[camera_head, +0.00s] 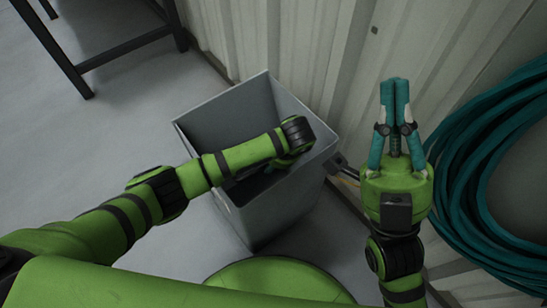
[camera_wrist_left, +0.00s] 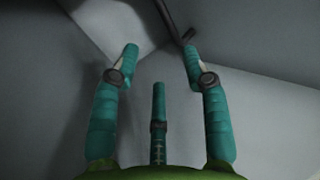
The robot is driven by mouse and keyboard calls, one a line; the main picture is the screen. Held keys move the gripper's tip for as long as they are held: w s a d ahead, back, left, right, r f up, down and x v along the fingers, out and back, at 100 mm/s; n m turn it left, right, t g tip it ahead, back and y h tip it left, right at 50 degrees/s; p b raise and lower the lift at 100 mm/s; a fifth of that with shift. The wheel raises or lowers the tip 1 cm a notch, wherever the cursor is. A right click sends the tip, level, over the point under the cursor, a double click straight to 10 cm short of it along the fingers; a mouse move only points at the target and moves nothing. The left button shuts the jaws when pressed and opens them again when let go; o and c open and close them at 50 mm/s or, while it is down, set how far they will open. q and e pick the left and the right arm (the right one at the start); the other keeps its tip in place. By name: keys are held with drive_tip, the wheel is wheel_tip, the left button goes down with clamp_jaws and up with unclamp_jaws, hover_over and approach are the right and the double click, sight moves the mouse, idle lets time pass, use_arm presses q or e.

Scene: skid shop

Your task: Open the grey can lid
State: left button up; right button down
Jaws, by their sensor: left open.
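The grey can (camera_head: 270,222) stands on the floor against the corrugated wall. Its top looks open, with the inside showing; I cannot make out a separate lid clearly.
The corrugated wall (camera_head: 310,45) runs close behind the can. A coiled teal hose (camera_head: 475,165) hangs at the right. A dark metal frame (camera_head: 125,47) stands at the upper left. The floor (camera_head: 100,130) left of the can is clear.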

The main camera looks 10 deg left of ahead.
use_arm(q)
drive_tip(key=shift+s+d+r, duration=0.1)
drive_tip(key=shift+r, duration=0.2)
